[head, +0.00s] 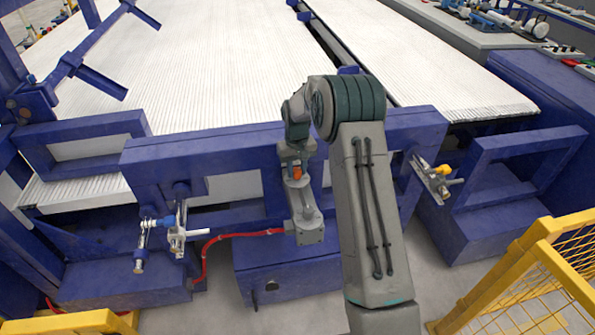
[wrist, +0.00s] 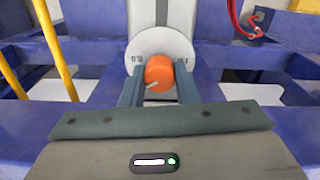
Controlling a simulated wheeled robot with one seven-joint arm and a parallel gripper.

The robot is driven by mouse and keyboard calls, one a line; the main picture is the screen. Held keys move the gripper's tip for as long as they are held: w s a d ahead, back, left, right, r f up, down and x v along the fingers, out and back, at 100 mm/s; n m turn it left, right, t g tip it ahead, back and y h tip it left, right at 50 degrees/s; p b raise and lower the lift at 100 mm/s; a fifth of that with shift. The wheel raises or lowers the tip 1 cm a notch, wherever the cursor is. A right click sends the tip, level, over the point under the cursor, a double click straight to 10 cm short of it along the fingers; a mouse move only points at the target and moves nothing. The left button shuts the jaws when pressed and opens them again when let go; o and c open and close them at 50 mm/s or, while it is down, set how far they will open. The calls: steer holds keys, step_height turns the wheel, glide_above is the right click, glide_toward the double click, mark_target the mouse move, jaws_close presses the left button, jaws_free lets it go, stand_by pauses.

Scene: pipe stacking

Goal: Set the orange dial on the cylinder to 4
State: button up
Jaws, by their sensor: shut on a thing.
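The orange dial (wrist: 159,73) is round with a pale pointer mark on its lower left side, in the middle of the wrist view. Behind it is a white round scale plate (wrist: 160,44) with small dark markings, too small to read. My gripper (wrist: 160,84) has one finger on each side of the dial and is shut on it. In the head view the dial (head: 296,172) shows small and orange below my wrist, on top of the grey cylinder (head: 304,205). My gripper's fingers are largely hidden there by my arm.
The blue frame (head: 230,160) runs behind and beside the cylinder. A red hose (head: 235,236) meets the cylinder's lower end from the left. White ribbed conveyors (head: 220,60) lie behind. A yellow guard rail (head: 540,260) stands at the lower right. Metal fittings (head: 178,240) hang at the left.

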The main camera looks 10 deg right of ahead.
mark_target(297, 169)
steer(key=shift+n, duration=0.6)
steer(key=o, duration=1)
steer(key=shift+r, duration=0.15)
step_height(297, 169, up, 14)
steer(key=shift+f+b, duration=0.2)
steer(key=shift+b, duration=0.4)
